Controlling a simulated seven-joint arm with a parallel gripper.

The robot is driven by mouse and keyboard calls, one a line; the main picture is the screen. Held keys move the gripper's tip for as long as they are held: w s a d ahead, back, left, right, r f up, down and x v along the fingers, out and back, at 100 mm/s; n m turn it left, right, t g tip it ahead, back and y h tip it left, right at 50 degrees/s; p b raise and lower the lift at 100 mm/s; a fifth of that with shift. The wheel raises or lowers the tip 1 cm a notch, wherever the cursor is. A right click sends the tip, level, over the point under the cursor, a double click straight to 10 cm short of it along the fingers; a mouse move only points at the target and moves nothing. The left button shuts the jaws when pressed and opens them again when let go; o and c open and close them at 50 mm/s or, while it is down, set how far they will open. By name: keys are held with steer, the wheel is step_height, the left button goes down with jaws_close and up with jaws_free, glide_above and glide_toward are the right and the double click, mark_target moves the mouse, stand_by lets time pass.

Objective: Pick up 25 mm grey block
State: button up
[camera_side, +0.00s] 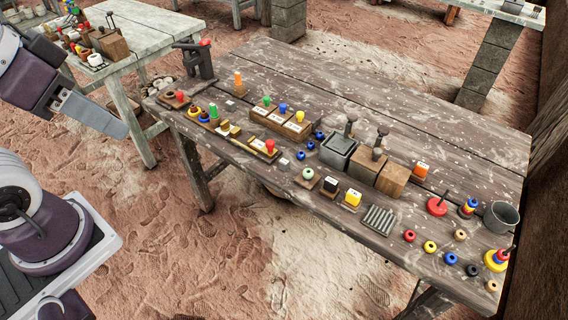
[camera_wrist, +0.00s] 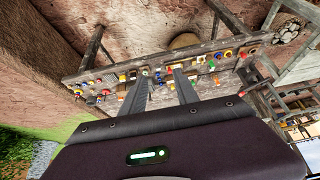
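My gripper (camera_side: 120,130) hangs in the air left of the table in the side view, well away from the block. In the wrist view my gripper (camera_wrist: 160,73) shows two dark fingers spread apart with nothing between them, so it is open.
The back half is mostly clear. Another table (camera_side: 130,45) stands behind left.

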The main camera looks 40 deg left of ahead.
steer(key=o, duration=0.3)
